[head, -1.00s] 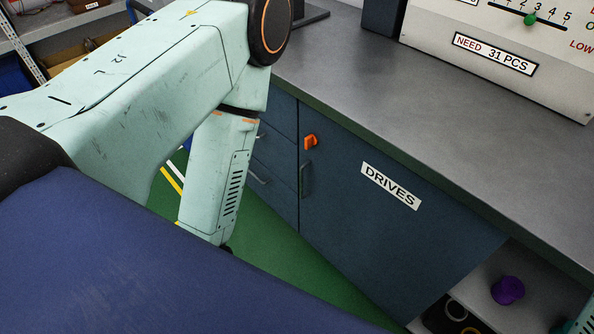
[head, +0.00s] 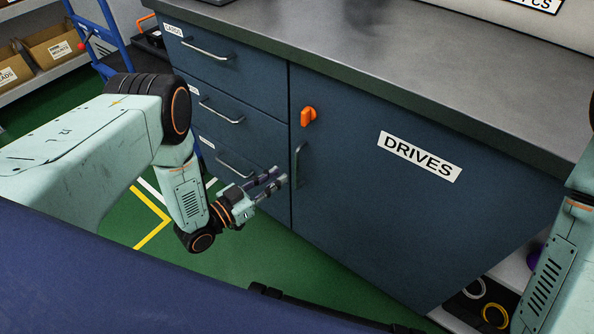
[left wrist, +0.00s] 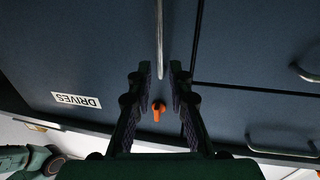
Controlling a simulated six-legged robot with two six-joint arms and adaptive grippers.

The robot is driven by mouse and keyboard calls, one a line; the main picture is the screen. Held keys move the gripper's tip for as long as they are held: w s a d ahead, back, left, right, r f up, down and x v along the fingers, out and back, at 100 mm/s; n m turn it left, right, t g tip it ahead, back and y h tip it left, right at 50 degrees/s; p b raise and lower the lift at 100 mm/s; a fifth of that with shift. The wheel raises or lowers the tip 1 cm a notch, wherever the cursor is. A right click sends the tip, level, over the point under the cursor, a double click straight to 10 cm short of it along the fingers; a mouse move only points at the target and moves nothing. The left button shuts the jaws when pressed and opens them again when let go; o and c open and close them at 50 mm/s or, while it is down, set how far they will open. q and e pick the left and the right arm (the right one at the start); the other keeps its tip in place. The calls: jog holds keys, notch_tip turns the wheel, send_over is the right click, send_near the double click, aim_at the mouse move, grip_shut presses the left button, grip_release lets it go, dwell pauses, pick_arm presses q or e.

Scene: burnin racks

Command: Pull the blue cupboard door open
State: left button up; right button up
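The blue cupboard door (head: 370,210) is shut and carries a white DRIVES label (head: 420,156). Its upright bar handle (head: 299,165) is near the door's left edge. An orange latch knob (head: 308,116) sits above the handle. My left gripper (head: 275,181) is just left of the handle, fingers pointing toward it. In the left wrist view the door appears upside down; the handle (left wrist: 159,40) lies in line with the gap between the open fingers (left wrist: 160,72). The fingers look empty, and the handle seems beyond their tips. My right gripper is out of view; only its arm shows at right.
Drawers with bar handles (head: 219,110) stand left of the door. A grey worktop (head: 400,70) overhangs it. An open shelf with rings (head: 495,315) is at lower right. A blue trolley frame (head: 98,35) stands at back left. Green floor (head: 230,265) lies clear before the cupboard.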

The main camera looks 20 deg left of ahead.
aim_at(296, 163)
pick_arm(q)
jog(key=b+x, duration=0.2)
jog(key=x, duration=0.6)
jog(key=shift+r, duration=0.25)
jog(key=shift+w, duration=0.1)
jog(key=shift+c, duration=1.2)
grip_shut()
